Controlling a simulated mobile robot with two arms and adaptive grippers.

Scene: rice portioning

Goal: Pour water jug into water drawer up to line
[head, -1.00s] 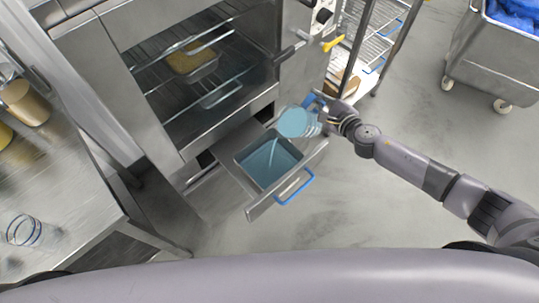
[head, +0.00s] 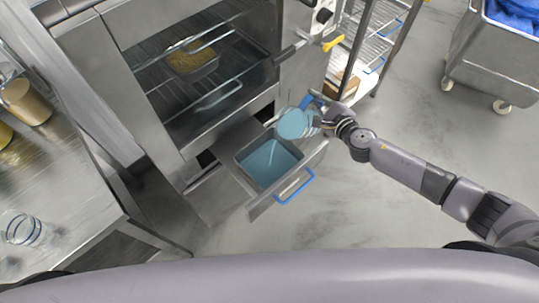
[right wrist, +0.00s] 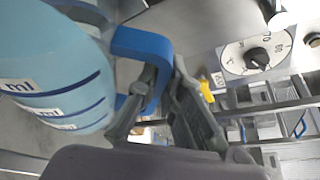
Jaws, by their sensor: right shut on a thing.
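The water jug (head: 292,124) is clear with a blue handle and holds blue water. It is tilted over the right back part of the open water drawer (head: 247,183), and a short thin stream shows below its mouth. The drawer holds blue water; its fill line cannot be made out. My right gripper (head: 330,116) is shut on the jug's handle. In the right wrist view the fingers (right wrist: 150,105) close around the blue handle (right wrist: 150,48), with the jug's marked wall (right wrist: 60,85) at the left. My left gripper is not in view.
The drawer pulls out below an oven holding a pan (head: 193,64) on wire racks. A steel table (head: 60,190) with a glass jar (head: 22,228) is at the left. A wire rack stands behind the jug. A steel cart (head: 490,60) is at the upper right. Floor is clear at right.

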